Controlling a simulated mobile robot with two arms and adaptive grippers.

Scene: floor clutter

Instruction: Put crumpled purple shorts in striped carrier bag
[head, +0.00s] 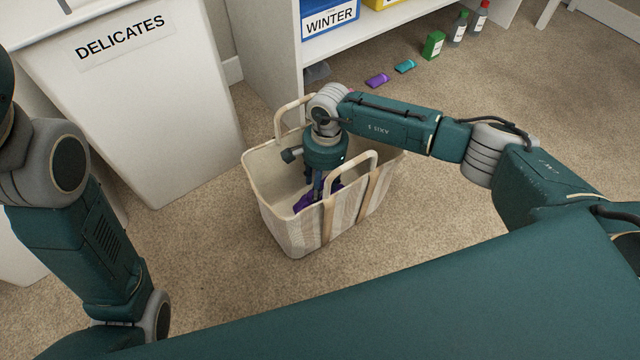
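The striped carrier bag (290,232) stands upright on the carpet in the middle, cream and beige with two handles. My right gripper (316,196) points down inside the bag, its fingers partly hidden by the bag's front wall and handle. The crumpled purple shorts (304,203) show as a small purple patch inside the bag at the fingertips; most of them is hidden. I cannot tell whether the fingers grip the shorts or only touch them. My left arm is at the left edge, and its gripper is out of view.
A white bin labelled DELICATES (150,110) stands at the left. A white shelf (390,45) holds a blue WINTER box (330,18). Purple (377,80) and teal (405,66) items, a green box (433,45) and bottles (459,30) lie or stand near it. Carpet right of the bag is clear.

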